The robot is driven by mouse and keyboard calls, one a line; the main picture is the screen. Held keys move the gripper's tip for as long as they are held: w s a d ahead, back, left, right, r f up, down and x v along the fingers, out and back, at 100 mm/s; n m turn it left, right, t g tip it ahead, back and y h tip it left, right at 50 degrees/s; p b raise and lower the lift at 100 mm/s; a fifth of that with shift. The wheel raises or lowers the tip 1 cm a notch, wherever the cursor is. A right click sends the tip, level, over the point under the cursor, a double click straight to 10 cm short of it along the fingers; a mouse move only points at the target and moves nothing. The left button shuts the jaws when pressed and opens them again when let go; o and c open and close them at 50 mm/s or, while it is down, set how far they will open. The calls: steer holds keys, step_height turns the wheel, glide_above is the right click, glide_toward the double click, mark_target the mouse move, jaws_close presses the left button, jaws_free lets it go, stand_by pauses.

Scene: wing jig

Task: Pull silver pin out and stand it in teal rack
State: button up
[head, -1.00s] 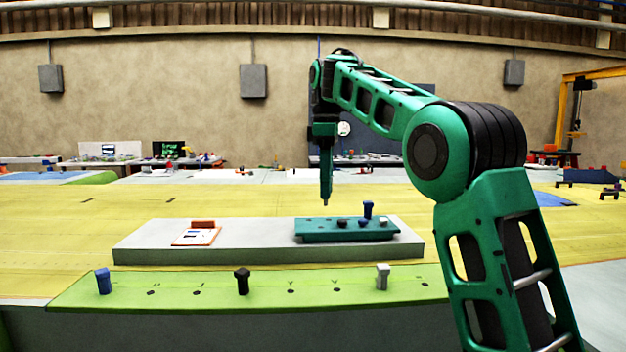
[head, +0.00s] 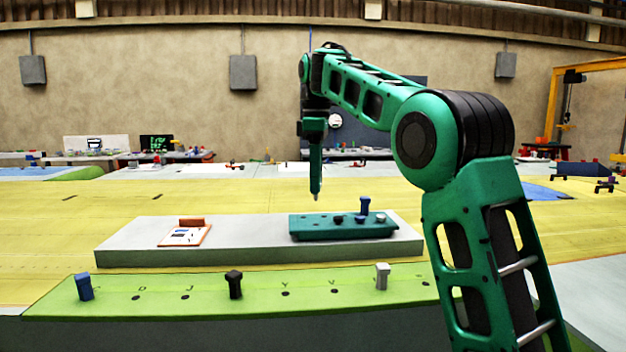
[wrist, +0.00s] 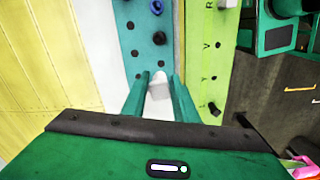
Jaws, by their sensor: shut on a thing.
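My gripper (head: 316,196) points down, shut on a pale silver pin (wrist: 159,92) that shows between the fingers in the wrist view. In the head view only a small tip shows below the fingers. The teal rack (head: 300,231) stands on the grey block, below my gripper and slightly right in the picture. In the wrist view the rack (wrist: 136,50) has several dark holes. The held pin appears apart from the rack.
A green strip (head: 190,280) in front has lettered holes and blue (head: 84,287), black (head: 234,284) and light grey (head: 382,276) pins. A white card with an orange edge (head: 184,236) lies on the grey block (head: 130,248).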

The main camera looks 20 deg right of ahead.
mark_target(316, 200)
steer(key=shift+f, duration=2.8)
steer(key=shift+s+f, duration=0.1)
steer(key=shift+s, duration=0.05)
steer(key=shift+f, duration=1.25)
steer(key=o, duration=1.1)
step_height(316, 200, up, 11)
steer(key=shift+f, duration=0.15)
